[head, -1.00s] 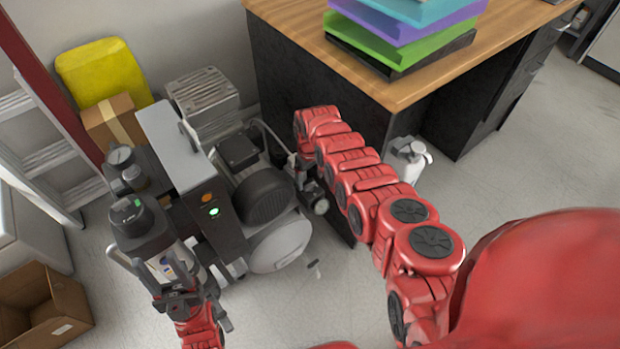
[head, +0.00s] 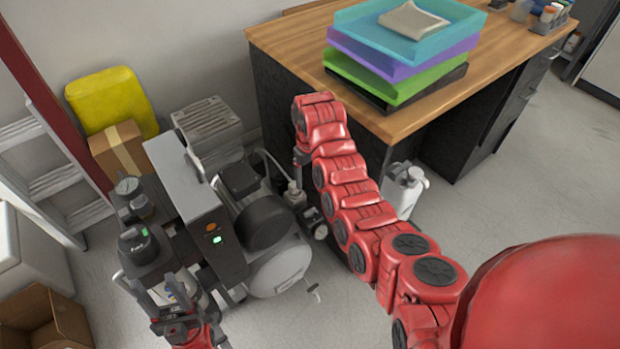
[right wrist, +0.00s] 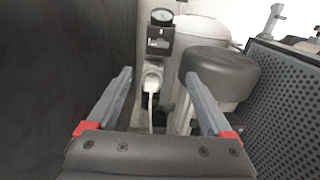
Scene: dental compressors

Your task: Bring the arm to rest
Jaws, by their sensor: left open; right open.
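The dental compressor stands on the floor, with a pale tank (head: 280,272), a dark motor (head: 262,222) and a control box (head: 222,250) with a lit green light. My left gripper (head: 155,290) is open and empty at the lower left, in front of the compressor's left unit. My right arm reaches in from the right and bends down between compressor and desk; its gripper is mostly hidden in the head view. In the right wrist view the right gripper (right wrist: 160,92) is open, with nothing held. A white fitting with a cable (right wrist: 152,80) shows beyond its fingers, below a gauge (right wrist: 161,17).
A desk (head: 420,110) with stacked trays (head: 400,60) stands close to the right arm. A white bottle (head: 403,192) stands beside that arm. A ladder (head: 50,175), yellow container (head: 110,100) and cardboard boxes (head: 120,150) are at left. Floor at right is clear.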

